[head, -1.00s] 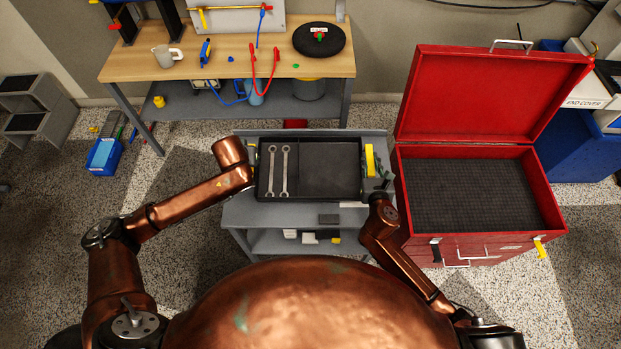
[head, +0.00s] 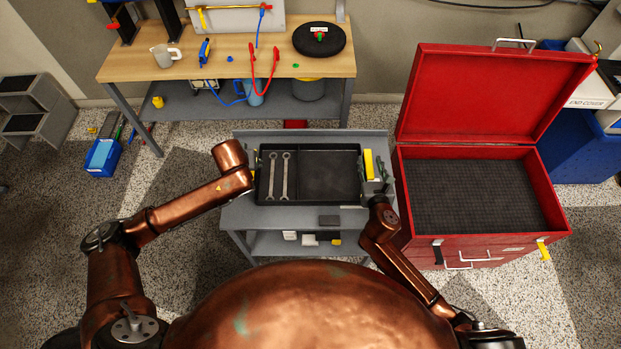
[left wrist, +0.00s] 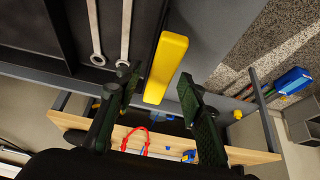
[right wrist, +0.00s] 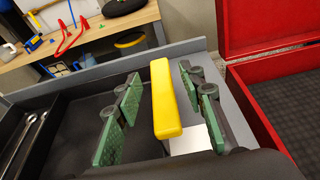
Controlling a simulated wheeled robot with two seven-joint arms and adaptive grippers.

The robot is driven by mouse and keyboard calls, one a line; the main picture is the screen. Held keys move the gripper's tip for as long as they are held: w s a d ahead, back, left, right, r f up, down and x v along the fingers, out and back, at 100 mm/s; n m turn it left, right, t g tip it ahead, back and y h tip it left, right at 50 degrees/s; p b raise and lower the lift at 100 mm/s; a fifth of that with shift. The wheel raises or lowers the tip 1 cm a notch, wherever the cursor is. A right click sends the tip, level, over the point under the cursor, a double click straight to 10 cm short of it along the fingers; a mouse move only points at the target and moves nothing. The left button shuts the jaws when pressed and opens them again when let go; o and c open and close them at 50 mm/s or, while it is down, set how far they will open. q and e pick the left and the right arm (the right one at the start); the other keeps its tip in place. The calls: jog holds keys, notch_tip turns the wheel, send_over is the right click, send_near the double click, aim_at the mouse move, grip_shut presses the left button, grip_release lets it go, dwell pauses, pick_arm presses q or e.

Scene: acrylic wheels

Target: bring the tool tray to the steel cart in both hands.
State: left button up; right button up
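The black tool tray (head: 330,203) lies level over a grey metal stand (head: 240,213); I cannot tell if this stand is the steel cart. Two wrenches lie in the tray's left compartment; the right one looks empty. My left gripper (left wrist: 158,98) is open, its fingers on either side of a yellow handle (left wrist: 166,62) with gaps. My right gripper (right wrist: 162,100) is open, its fingers apart around the other yellow handle (right wrist: 164,90), which also shows in the head view (head: 369,163). In the head view the left fingers are mostly hidden.
An open red tool chest (head: 405,195) stands close on the right, near my right gripper. A wooden workbench (head: 130,66) with a mug and cables stands behind. A blue bin (head: 103,157) and grey steps (head: 45,97) are at the left. Speckled floor shows at the left.

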pick_arm(q)
jog(key=v, duration=1.1)
jog(key=shift+r, duration=0.3)
pick_arm(e)
jog(key=v, duration=1.2)
pick_arm(q)
jog(key=shift+s, duration=0.1)
pick_arm(e)
jog(key=v, duration=0.9)
pick_arm(q)
jog(key=shift+s+d, duration=0.1)
pick_arm(e)
jog(key=shift+s, duration=0.15)
